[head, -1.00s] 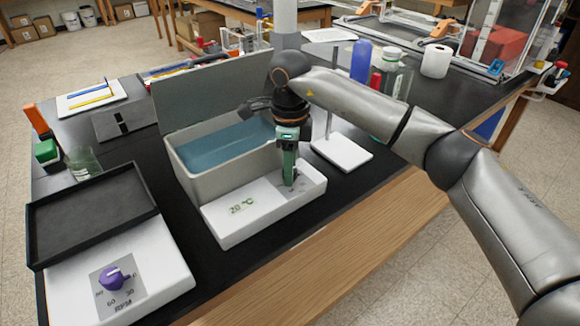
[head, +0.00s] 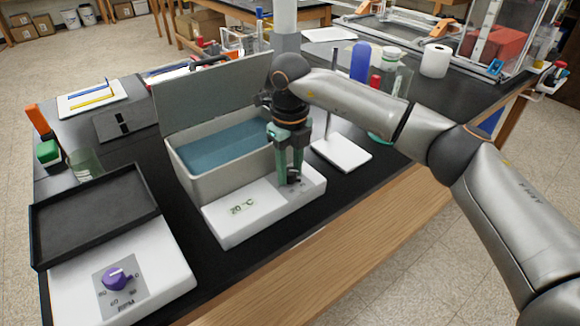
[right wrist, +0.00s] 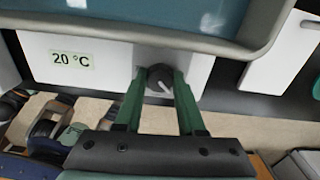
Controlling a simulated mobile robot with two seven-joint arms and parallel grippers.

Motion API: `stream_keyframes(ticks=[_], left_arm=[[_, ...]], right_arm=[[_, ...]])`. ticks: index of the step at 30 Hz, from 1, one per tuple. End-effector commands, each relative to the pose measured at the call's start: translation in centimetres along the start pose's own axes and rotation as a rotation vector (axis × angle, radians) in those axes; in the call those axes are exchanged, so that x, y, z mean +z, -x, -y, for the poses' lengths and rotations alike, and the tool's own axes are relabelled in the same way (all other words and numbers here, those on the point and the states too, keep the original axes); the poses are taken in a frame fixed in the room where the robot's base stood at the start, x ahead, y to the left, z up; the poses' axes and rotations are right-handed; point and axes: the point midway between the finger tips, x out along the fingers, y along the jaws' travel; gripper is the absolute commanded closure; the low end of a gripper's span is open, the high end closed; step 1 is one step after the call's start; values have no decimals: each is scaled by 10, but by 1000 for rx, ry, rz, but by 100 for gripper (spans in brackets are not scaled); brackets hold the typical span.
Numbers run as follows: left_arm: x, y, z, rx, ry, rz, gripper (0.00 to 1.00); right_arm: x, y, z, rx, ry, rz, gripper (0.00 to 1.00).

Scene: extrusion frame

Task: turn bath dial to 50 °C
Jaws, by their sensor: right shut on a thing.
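The water bath (head: 190,186) is a grey-white tub of blue water with its lid raised. Its front panel shows a "20 °C" label (head: 242,208), also readable in the right wrist view (right wrist: 73,59). The bath dial (right wrist: 160,77) is a dark round knob with a white pointer mark, to the right of the label. My right gripper (head: 290,176) points down over the panel. In the right wrist view its green fingers (right wrist: 158,86) stand on either side of the dial, shut on it. The gripper partly hides the dial in the head view. My left gripper is not in view.
A stirrer with a purple RPM knob (head: 117,279) and a black tray (head: 95,215) stands at the left. A white stand base (head: 341,153) is close to the right of the bath. Bottles (head: 361,62) stand behind my right arm. The table's front edge (head: 300,262) is clear.

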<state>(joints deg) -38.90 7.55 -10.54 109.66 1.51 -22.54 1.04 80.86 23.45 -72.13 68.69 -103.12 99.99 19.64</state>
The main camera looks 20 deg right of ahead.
Motion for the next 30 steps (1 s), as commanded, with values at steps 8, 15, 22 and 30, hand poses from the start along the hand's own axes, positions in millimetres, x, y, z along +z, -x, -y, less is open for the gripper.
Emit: stream_keyframes(ticks=[8,15,22,30], left_arm=[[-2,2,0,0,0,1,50],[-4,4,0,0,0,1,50],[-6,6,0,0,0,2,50],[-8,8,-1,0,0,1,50]], right_arm=[[0,2,0,-1,-262,1,100],[0,2,0,-1,-490,2,100],[0,2,0,0,-709,3,100],[0,2,1,0,-963,3,100]])
